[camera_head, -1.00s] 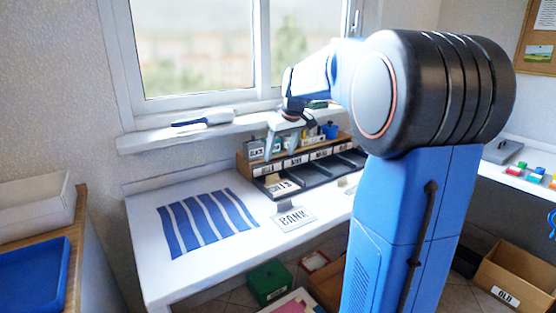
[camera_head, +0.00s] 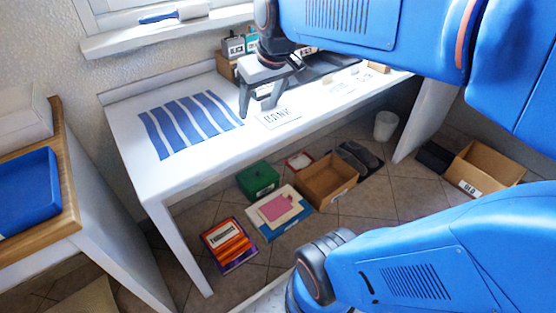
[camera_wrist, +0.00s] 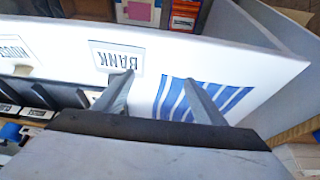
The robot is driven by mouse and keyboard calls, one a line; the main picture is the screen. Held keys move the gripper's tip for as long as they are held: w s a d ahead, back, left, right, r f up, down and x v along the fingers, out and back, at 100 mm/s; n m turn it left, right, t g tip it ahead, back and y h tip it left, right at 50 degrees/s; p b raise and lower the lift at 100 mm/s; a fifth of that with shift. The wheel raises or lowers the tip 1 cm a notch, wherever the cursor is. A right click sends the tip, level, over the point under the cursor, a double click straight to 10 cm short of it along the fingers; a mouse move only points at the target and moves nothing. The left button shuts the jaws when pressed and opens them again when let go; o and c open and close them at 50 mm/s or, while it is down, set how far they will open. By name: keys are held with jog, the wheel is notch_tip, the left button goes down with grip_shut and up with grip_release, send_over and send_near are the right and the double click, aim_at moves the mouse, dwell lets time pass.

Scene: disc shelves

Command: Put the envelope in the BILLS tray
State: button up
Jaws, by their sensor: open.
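A white envelope marked BANK (camera_head: 280,117) lies flat on the white desk, right of the blue-striped mat. It also shows in the wrist view (camera_wrist: 117,57), upside down and apart from the fingers. My gripper (camera_head: 258,104) is open and empty, pointing down above the desk just behind and left of the envelope. In the wrist view my gripper (camera_wrist: 159,80) has one finger near the envelope's edge and the other over the mat. The row of dark trays (camera_wrist: 68,96) stands at the desk's back, with small label plates. I cannot read which is BILLS; my arm hides part of the row.
The blue-striped mat (camera_head: 190,122) covers the desk's left part. Another labelled paper (camera_wrist: 14,52) lies along the desk. Under the desk are a green box (camera_head: 258,181), a cardboard box (camera_head: 326,180) and books (camera_head: 229,244). A window sill (camera_head: 150,35) is behind.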

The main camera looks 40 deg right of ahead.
jog(key=s+a+f, duration=0.3)
jog(key=s+f, duration=0.5)
jog(key=s, duration=0.4)
jog(key=shift+s+a, duration=0.25)
jog(key=shift+s, duration=0.15)
